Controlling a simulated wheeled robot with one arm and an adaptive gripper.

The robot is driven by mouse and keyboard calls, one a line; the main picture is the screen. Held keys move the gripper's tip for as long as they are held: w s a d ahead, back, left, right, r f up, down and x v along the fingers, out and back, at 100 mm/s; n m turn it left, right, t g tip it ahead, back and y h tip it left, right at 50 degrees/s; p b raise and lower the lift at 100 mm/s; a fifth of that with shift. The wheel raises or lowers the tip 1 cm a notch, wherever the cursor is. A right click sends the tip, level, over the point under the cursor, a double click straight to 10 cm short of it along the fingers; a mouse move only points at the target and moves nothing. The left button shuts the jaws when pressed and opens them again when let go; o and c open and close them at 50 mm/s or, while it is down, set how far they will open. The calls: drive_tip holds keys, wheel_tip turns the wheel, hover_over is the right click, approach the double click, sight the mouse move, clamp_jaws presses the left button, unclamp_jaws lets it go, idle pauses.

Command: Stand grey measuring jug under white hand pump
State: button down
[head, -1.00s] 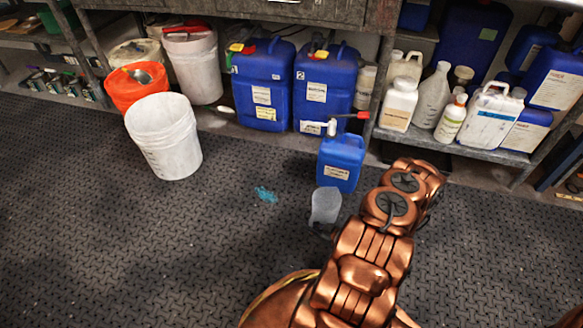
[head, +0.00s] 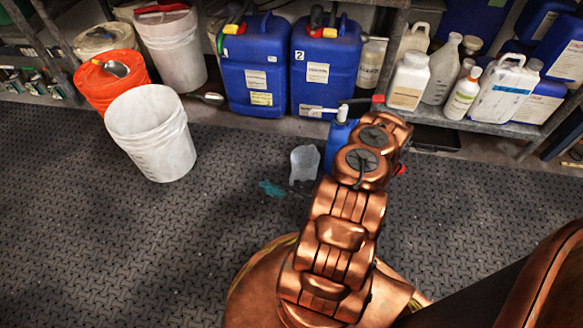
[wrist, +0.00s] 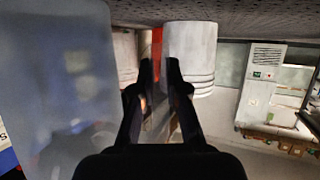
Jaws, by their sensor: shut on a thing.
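The grey measuring jug (head: 304,162) is translucent and looks upright in the head view, left of my arm. I cannot tell whether its base touches the floor. The white hand pump (head: 342,113) sits on a small blue jerrycan (head: 331,146), its spout pointing left; the jug is below and left of the spout in the picture. My arm covers much of the jerrycan and hides my gripper there. In the wrist view my gripper (wrist: 160,72) is shut on a translucent strip, seemingly the jug's handle. The jug's blurred body (wrist: 62,85) fills the left side.
A white bucket (head: 152,135) stands on the floor at left, by an orange bucket (head: 104,80). A teal patch (head: 272,188) lies left of the jug. Two large blue jerrycans (head: 253,65) stand behind. Bottles crowd the right shelf (head: 470,129). The front-left floor is clear.

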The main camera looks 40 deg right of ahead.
drive_tip(key=shift+w+d+f+b, duration=0.75)
drive_tip(key=shift+w+d+b, duration=0.3)
drive_tip(key=shift+w+d, duration=0.35)
drive_tip(key=shift+w+d+f+b, duration=0.8)
drive_tip(key=shift+w+d+b, duration=0.25)
drive_tip(key=shift+w+d, duration=0.35)
drive_tip(key=shift+w+d+f+b, duration=0.75)
drive_tip(key=shift+w+d+b, duration=0.3)
drive_tip(key=shift+w+d, duration=0.3)
drive_tip(key=shift+w+a+r, duration=0.1)
drive_tip(key=c, duration=1.2)
unclamp_jaws()
